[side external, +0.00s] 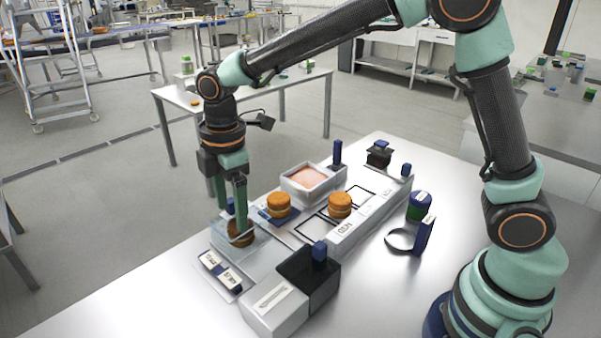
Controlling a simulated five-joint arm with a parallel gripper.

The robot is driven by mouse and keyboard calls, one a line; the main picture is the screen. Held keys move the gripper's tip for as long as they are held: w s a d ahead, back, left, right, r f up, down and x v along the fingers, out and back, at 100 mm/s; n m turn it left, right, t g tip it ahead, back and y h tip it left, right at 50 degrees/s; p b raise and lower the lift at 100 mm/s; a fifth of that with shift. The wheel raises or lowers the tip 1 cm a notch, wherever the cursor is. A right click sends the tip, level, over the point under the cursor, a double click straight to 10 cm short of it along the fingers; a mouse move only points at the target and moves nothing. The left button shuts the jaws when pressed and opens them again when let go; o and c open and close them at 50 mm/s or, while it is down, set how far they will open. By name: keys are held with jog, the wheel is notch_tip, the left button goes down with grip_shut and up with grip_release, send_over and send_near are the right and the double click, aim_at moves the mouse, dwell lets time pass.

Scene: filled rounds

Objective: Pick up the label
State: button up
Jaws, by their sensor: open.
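Two small white printed labels lie on a flat dark holder at the front left, one farther back (210,260) and one nearer (231,280). I cannot tell which one is the task's label. My gripper (232,222) points down with its two green fingers apart, behind the labels and away from them. Its fingers are over a clear plate or case (217,235) with a brown filled round (241,239) in or on it. The fingers partly hide that round, and I cannot tell whether they touch it.
More filled rounds stand on the left (278,206) and right (340,206). Behind is a white tray (295,187) of pinkish filling. A white-and-black box (276,310) with a blue knob stands in front. A dark ring (400,241) and green-blue jar (419,207) sit right.

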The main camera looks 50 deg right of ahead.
aim_at(233, 274)
jog(key=shift+n, duration=0.7)
jog(key=f, duration=0.4)
jog(key=a+f, duration=0.1)
jog(key=f, duration=0.4)
jog(key=a+f, duration=0.1)
jog(key=f, duration=0.4)
jog(key=shift+w, duration=0.1)
jog(key=shift+f, duration=0.1)
jog(key=c, duration=0.6)
